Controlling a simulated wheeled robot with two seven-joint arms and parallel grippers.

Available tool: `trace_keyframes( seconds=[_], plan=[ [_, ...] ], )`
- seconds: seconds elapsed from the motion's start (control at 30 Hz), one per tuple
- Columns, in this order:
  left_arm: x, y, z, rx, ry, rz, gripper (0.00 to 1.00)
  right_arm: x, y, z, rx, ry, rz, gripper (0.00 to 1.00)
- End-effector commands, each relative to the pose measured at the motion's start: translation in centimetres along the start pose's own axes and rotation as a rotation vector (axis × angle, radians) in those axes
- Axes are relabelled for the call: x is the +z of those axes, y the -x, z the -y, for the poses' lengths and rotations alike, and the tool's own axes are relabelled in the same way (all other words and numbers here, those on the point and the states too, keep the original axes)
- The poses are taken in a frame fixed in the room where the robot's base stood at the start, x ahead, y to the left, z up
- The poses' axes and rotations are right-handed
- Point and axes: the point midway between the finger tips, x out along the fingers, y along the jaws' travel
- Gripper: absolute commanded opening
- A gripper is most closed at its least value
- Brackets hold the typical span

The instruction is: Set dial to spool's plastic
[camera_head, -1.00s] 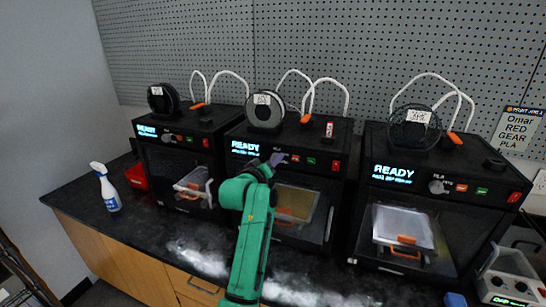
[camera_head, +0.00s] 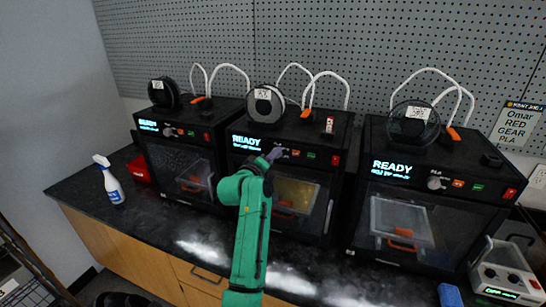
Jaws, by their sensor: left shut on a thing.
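Three black 3D printers stand in a row: a left one (camera_head: 180,150), a middle one (camera_head: 325,170) and a right one (camera_head: 345,225). My left gripper (camera_head: 276,153) is at the front panel of the middle printer, shut on its dial, which the fingers mostly hide. A grey spool (camera_head: 266,106) with a white label stands on top of the middle printer; its label is too small to read. The middle screen (camera_head: 246,142) reads READY. The right printer's dial (camera_head: 435,182) is in plain view. My right gripper is not in view.
A dark spool (camera_head: 157,95) is on the left printer and another (camera_head: 407,130) on the right one. A spray bottle (camera_head: 112,184) and a red bin (camera_head: 138,168) are at left. A grey device (camera_head: 503,280) is at right.

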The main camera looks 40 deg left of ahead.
Motion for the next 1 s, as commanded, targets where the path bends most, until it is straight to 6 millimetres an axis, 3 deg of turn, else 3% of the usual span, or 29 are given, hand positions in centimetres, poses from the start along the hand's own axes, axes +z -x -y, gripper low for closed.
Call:
trace_keyframes(
  seconds=[0.07, 0.1, 0.43, 0.57, 0.77, 1.0],
  plan=[
    [0.0, 0.0, 0.0, 0.0, 0.002, 0.0, 0.0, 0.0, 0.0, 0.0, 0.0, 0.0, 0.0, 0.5],
    [0.0, 0.0, 0.0, 0.0, 0.002, 0.0, 0.53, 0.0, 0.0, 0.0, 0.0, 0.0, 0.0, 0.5],
    [0.0, 0.1, 0.0, 0.0, 0.0, 0.0, 0.53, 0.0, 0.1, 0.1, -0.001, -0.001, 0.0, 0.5],
    [-0.1, 1.3, -0.1, -0.002, -0.001, 0.001, 0.53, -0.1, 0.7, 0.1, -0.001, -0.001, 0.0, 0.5],
    [-0.2, 6.3, -0.2, -0.004, -0.001, 0.0, 0.53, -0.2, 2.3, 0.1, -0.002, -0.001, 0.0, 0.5],
    [0.1, 12.7, 0.1, -0.004, 0.0, 0.001, 0.53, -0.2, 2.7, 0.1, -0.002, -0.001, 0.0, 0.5]
  ],
)
